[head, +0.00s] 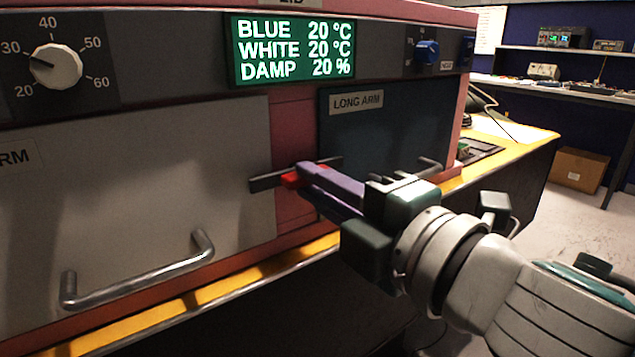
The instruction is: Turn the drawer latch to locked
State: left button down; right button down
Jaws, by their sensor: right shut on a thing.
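The drawer latch (265,183) is a dark bar with a red part, on the red strip between a white drawer front (130,190) and a dark blue drawer front (385,130) marked LONG ARM. The bar lies roughly level and its ends reach over the edges of both fronts. My right gripper (304,174) comes in from the lower right. Its purple fingers are shut on the latch at the red part, and they hide some of the bar. My left gripper is not in view.
A metal handle (140,280) juts from the white front, and another handle (430,168) shows on the blue front behind my gripper. A dial (57,66), a green display (291,49) and a blue knob (427,51) sit above. A yellow ledge (215,292) runs below.

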dwell(0.4)
jog(key=c, duration=0.9)
grip_release()
jog(key=v, duration=1)
